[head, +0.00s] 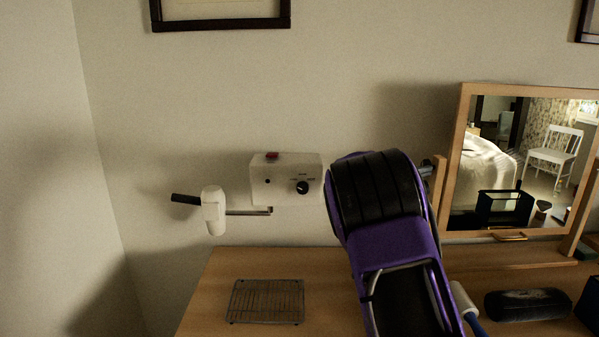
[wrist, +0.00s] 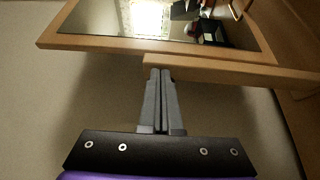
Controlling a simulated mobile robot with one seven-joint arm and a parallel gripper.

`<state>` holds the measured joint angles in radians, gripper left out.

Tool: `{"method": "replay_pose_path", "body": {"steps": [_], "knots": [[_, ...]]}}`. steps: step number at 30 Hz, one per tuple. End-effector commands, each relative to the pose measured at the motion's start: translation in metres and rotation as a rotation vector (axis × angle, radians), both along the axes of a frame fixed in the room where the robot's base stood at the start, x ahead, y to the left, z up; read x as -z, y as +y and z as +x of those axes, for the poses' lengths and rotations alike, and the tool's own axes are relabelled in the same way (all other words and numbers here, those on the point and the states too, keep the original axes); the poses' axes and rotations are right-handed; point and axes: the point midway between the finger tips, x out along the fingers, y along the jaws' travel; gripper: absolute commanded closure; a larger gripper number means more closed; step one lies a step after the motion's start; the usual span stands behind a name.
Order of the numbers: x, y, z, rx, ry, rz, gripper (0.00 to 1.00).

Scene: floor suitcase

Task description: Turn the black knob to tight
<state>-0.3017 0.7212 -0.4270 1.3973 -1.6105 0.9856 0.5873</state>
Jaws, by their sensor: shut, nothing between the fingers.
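The black knob (head: 302,188) is round and sits on the front of a white box (head: 260,190) mounted on the wall, in the head view. Small dark markings surround the knob, too small to read; a pale line shows on its face. The knob is not in the wrist view. My gripper (wrist: 158,72) is shut and empty, its two grey fingers together, pointing towards the mirror's wooden frame (wrist: 200,68). In the head view my purple and black arm stands right of the box, and I cannot make out the fingertips there.
A white device with a black handle (head: 213,212) sticks out left of the box on a metal rod. A wire rack (head: 266,301) lies on the wooden table (head: 215,280) below. The mirror (head: 462,150) stands at right, near a dark case (head: 528,304).

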Motion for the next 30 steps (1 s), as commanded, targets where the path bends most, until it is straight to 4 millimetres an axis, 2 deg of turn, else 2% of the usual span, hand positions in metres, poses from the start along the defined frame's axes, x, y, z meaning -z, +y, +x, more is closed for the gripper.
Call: {"method": "replay_pose_path", "body": {"steps": [30], "knots": [[0.0025,0.0005,0.0061,-0.004,-0.001,0.000,1.00]]}}
